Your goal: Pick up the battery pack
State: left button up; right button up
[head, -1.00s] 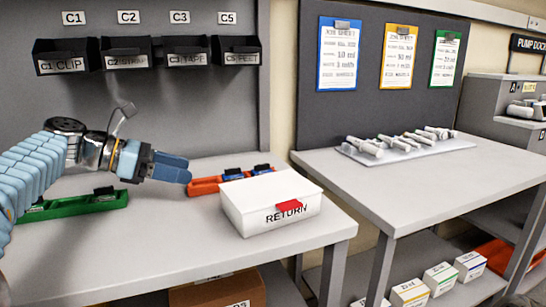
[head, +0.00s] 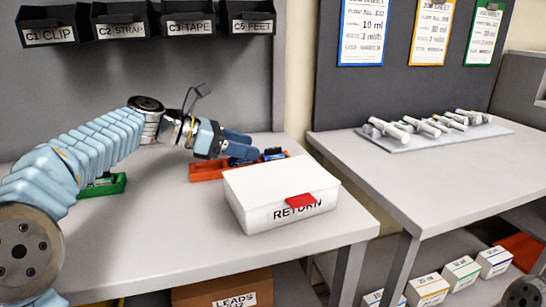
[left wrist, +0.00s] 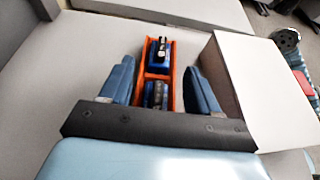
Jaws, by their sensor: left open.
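Two blue-and-black battery packs lie in an orange tray (head: 207,171) at the back of the table. The far pack (left wrist: 159,53) and the near pack (left wrist: 155,96) sit in separate compartments in the left wrist view. In the head view one pack (head: 273,154) shows just right of my fingers; the other is mostly hidden behind them. My left gripper (head: 240,146) is open above the tray. In the left wrist view its fingers (left wrist: 160,68) stand on either side of the tray, with nothing held between them. My right gripper is not in view.
A white box marked RETURN (head: 282,194) with a red tab stands close beside the tray, near my left fingers. A green tray (head: 112,186) lies partly behind my left arm. Labelled bins (head: 120,22) hang above. The table front is clear.

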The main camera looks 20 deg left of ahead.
pick_arm(q)
jog(key=x, duration=0.3)
jog(key=shift+w+d, duration=0.2)
jog(key=shift+d, duration=0.1)
jog(key=shift+c, duration=0.4)
grip_shut()
jog(key=shift+r, duration=0.15)
notch_tip(320, 180, up, 10)
